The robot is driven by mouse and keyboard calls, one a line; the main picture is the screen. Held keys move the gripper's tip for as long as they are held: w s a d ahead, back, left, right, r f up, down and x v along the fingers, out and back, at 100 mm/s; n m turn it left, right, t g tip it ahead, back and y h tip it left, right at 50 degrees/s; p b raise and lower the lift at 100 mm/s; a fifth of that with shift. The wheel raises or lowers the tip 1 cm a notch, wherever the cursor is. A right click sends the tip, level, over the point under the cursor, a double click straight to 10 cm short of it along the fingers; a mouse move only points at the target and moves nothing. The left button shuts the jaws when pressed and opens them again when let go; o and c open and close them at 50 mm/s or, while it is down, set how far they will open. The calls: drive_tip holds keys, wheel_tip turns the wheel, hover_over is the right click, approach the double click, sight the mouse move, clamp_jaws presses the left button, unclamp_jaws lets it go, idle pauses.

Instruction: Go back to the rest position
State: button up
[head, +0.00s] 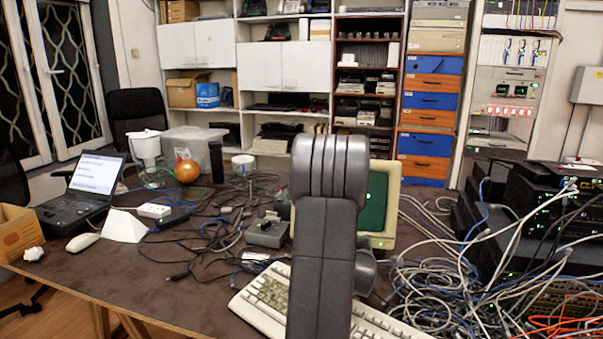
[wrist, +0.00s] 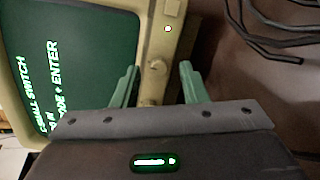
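My gripper (wrist: 157,82) shows in the wrist view with its two green fingers spread apart and nothing held between them. The beige monitor (wrist: 150,40) lies in front of the fingers, with a round knob (wrist: 154,68) on its bezel seen in the gap between them. The distance from fingertips to bezel is hard to judge. A small lit light (wrist: 167,28) sits further along the bezel. The dark green screen shows pale text, partly cut off. In the head view my arm covers the left part of the monitor (head: 385,205) and hides my gripper.
A beige keyboard (head: 265,300) lies below my arm. Tangled cables (head: 430,270) and stacked network devices (head: 545,205) fill the right side. A laptop (head: 88,190), an orange ball (head: 187,171) and a clear bin (head: 197,146) stand at left. The table's front left (head: 130,285) is bare.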

drive_tip(key=v, duration=1.4)
drive_tip(key=x, duration=1.4)
drive_tip(key=shift+w+d+f, duration=0.1)
drive_tip(key=shift+w+d, duration=0.05)
drive_tip(key=shift+w, duration=0.2)
drive_tip(key=shift+s+m, duration=0.15)
drive_tip(key=shift+m, duration=0.75)
drive_tip(key=m, duration=0.3)
drive_tip(key=shift+g, duration=0.4)
drive_tip(key=m, duration=0.5)
drive_tip(key=shift+b, duration=0.35)
drive_tip(key=m+b, duration=0.1)
drive_tip(key=m, duration=0.4)
drive_tip(key=shift+m+y+b, duration=0.4)
drive_tip(key=shift+m+y+p, duration=0.3)
drive_tip(key=shift+m+p, duration=0.15)
drive_tip(key=shift+m, duration=1.35)
